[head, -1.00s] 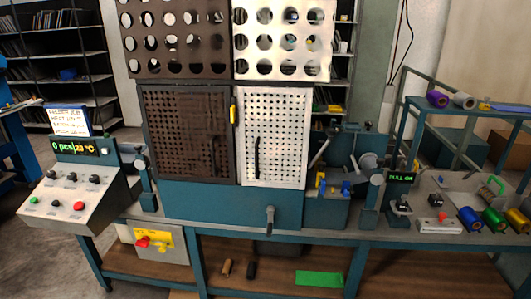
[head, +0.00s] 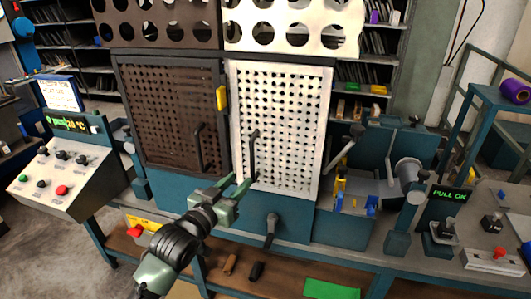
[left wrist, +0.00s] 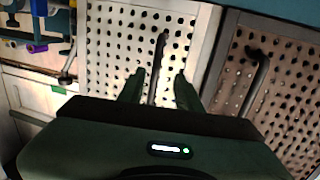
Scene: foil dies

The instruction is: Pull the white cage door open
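The white cage door (head: 290,130) is a perforated panel at the right of the machine's front, and it looks shut in its frame. Its dark upright bar handle (head: 253,152) is near the door's left edge. My left gripper (head: 236,185) is open, just before the handle's lower end. In the left wrist view the handle (left wrist: 160,52) runs between the two open fingers (left wrist: 157,88), with a gap on both sides and no grip on it. My right gripper is in neither view.
A brown perforated door (head: 165,110) with its own dark handle (head: 200,148) is to the left. A yellow block (head: 222,98) sits between the doors. A grey lever (head: 270,230) sticks out below. A vise-like fixture (head: 410,175) stands on the right.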

